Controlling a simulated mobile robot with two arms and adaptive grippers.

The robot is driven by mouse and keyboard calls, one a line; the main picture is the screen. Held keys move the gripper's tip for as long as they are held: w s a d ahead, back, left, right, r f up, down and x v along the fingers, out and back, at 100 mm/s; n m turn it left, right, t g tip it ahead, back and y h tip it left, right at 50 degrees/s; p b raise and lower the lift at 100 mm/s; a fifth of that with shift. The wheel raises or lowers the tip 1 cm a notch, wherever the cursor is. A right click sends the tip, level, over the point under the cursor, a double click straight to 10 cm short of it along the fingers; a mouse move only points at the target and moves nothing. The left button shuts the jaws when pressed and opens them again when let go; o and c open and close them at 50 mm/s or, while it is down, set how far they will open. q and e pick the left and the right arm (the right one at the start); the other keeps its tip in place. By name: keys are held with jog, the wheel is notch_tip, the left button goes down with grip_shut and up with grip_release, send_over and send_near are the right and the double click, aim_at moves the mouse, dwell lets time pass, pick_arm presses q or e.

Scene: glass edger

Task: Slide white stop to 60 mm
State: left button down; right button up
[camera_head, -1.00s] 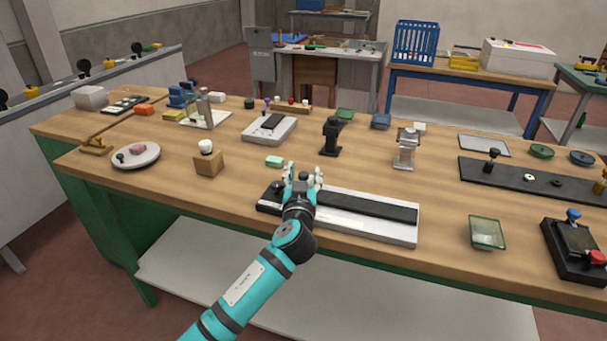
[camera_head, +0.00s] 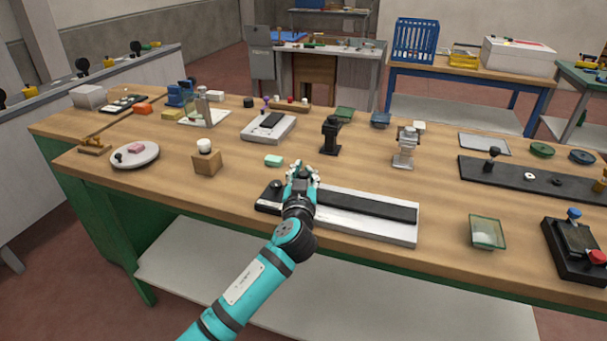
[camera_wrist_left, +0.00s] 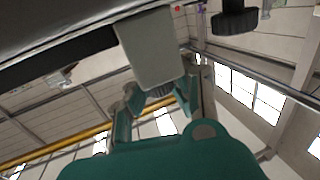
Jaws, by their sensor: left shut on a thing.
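A long white base with a black strip on top (camera_head: 370,207) lies near the front edge of the bench. My left gripper (camera_head: 302,174) is over its left part and shut. In the left wrist view a pale grey-white block, seemingly the white stop (camera_wrist_left: 150,48), sits at the fingertips of my left gripper (camera_wrist_left: 158,92), between the teal fingers. The gripper hides the stop in the head view. A black knob (camera_head: 276,185) stands at the base's left end; a dark knob also shows in the wrist view (camera_wrist_left: 234,16). No scale marks are readable. My right gripper is not in view.
A wooden block with a white knob (camera_head: 207,162) stands to the left, and a black stand (camera_head: 331,137) behind. A green glass dish (camera_head: 487,232) is to the right. Bench top between them is clear.

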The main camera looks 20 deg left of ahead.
aim_at(330, 196)
pick_arm(q)
jog(key=shift+d+f, duration=0.1)
jog(key=shift+f, duration=0.2)
jog(key=d+b, duration=0.1)
jog(key=d, duration=0.1)
jog(key=d+b, duration=0.1)
jog(key=d, duration=0.1)
jog(key=d+b, duration=0.2)
jog(key=shift+s+d+f, duration=0.2)
jog(key=shift+d+f, duration=0.05)
jog(key=shift+d, duration=0.2)
jog(key=shift+r, duration=0.1)
jog(key=c, duration=1.6)
grip_release()
jog(key=shift+s, duration=0.1)
jog(key=shift+c, duration=0.2)
jog(key=o, duration=0.5)
jog(key=shift+s+a+r, duration=0.2)
jog(key=shift+r, duration=0.15)
jog(key=shift+o, duration=0.2)
jog(key=shift+w, duration=0.1)
